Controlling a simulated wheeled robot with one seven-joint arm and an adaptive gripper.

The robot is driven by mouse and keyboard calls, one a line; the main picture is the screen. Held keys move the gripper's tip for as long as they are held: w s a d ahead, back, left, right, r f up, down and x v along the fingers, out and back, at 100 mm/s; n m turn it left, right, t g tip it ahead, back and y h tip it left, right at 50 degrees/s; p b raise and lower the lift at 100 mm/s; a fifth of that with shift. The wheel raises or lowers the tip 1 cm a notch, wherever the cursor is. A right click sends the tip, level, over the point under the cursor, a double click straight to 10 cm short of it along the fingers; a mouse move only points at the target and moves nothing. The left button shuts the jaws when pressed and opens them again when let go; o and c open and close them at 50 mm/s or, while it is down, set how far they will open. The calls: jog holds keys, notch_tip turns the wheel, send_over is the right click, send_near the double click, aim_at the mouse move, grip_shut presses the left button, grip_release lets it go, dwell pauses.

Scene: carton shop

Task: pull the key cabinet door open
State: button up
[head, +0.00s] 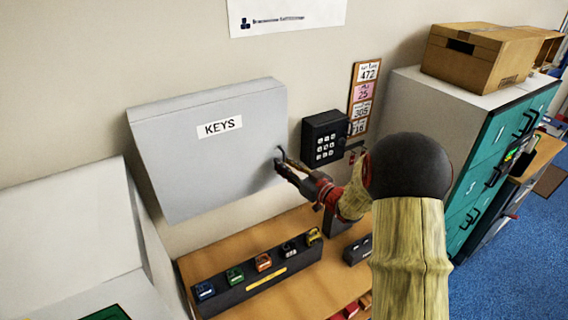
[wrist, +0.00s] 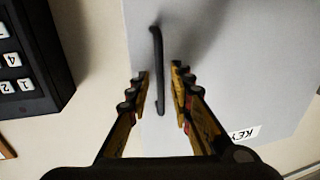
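The key cabinet (head: 205,160) is a grey wall box with a "KEYS" label (head: 220,127) on its door; the door looks shut. My gripper (head: 281,158) is at the right edge of the door. In the wrist view, the door's dark bar handle (wrist: 158,65) runs between the two fingers of my gripper (wrist: 162,90). The fingers are open, with a gap on each side of the handle. The door face (wrist: 230,60) lies behind the handle. In the head view the handle is largely hidden by my fingers.
A black keypad box (head: 323,138) is on the wall right of the cabinet. Below, a wooden counter (head: 300,285) bears a dark rack (head: 262,274) with several coloured items. A teal-fronted cabinet (head: 490,150) with a cardboard box (head: 480,55) stands right.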

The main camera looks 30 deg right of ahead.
jog(key=shift+w+a, duration=0.1)
jog(key=shift+w, duration=0.25)
jog(key=shift+c, duration=0.4)
jog(key=c, duration=0.4)
grip_shut()
